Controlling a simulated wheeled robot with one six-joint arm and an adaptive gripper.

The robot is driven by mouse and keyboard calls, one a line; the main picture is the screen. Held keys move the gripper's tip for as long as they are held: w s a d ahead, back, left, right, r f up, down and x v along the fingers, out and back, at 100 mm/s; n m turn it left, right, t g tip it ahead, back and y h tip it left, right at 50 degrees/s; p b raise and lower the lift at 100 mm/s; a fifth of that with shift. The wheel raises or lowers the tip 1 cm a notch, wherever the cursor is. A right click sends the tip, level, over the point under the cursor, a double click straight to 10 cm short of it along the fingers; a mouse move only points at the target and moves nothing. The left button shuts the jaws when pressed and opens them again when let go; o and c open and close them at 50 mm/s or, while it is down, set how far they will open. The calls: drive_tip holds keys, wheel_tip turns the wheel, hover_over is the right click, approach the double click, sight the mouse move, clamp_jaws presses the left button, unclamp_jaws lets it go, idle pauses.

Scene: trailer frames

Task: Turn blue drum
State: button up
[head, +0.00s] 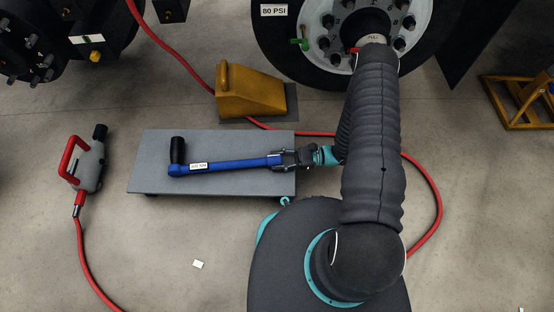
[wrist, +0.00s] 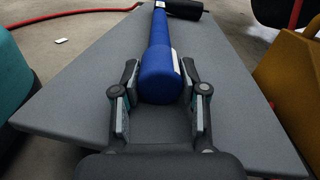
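No blue drum shows in either view. The blue thing is a long bar tool (head: 230,164) with a white label and an upright black grip at its left end. It lies along a low grey platform (head: 215,184). My gripper (head: 280,158) is at the right end of the bar. In the wrist view, my gripper (wrist: 160,97) has its fingers on either side of the rounded near end of the blue bar (wrist: 160,72). Small gaps show between the pads and the bar, so the fingers look open around it. The far black grip (wrist: 184,9) is at the top.
A yellow wheel chock (head: 248,95) stands behind the platform. A large wheel (head: 345,45) labelled 80 PSI is at the back. A grey tool with a red handle (head: 88,163) lies left, on a red hose (head: 82,245). Floor in front of the platform is mostly clear.

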drive_tip(key=shift+f+m+b, duration=0.1)
drive_tip(key=shift+m+b, duration=0.25)
drive_tip(key=shift+m, duration=0.25)
drive_tip(key=shift+c, duration=0.3)
drive_tip(key=shift+m, duration=1.3)
drive_tip(key=o, duration=0.9)
drive_tip(key=d, duration=1.2)
drive_tip(key=shift+w, duration=0.25)
